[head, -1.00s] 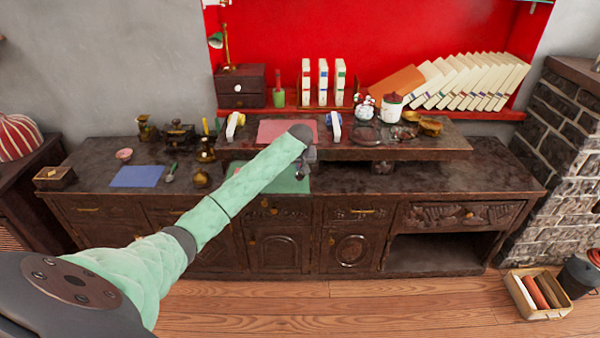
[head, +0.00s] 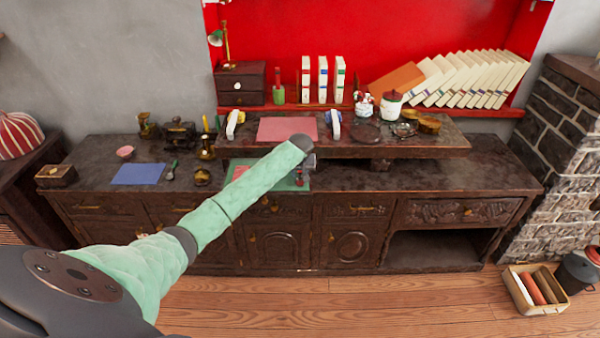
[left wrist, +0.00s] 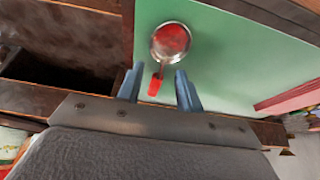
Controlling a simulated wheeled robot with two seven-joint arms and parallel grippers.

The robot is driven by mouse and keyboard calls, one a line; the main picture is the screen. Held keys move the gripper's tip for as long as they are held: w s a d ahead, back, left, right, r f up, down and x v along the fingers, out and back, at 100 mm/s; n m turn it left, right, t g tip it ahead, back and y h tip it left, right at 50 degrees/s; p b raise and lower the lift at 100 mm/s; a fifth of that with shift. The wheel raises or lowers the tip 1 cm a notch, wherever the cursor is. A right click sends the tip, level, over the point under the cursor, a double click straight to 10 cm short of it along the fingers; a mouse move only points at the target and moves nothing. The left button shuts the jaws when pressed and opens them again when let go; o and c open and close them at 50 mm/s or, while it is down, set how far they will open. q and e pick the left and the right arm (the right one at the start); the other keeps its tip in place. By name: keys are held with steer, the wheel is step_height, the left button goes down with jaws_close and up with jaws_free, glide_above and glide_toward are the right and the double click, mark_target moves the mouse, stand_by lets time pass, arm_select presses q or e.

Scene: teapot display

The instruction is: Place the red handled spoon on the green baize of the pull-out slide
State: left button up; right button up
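The red handled spoon (left wrist: 157,80) shows in the left wrist view, with its round metal bowl over the green baize (left wrist: 222,65) and its red handle pointing toward my gripper. It appears to lie on the baize; I cannot see a clear gap. My left gripper (left wrist: 158,90) is open, its two blue-grey fingers apart on either side of the handle with space at both sides. In the head view my left gripper (head: 301,177) is small and low over the right part of the green baize (head: 270,185), with a bit of red by it. My right gripper is not in view.
A raised shelf stands behind the baize with a pink mat (head: 287,129) on it. A blue mat (head: 138,174), a green handled utensil (head: 171,170) and brass pots (head: 202,177) are to the left. The counter right of the baize (head: 420,178) is clear.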

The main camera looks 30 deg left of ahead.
arm_select(q)
steer(key=shift+r, duration=0.15)
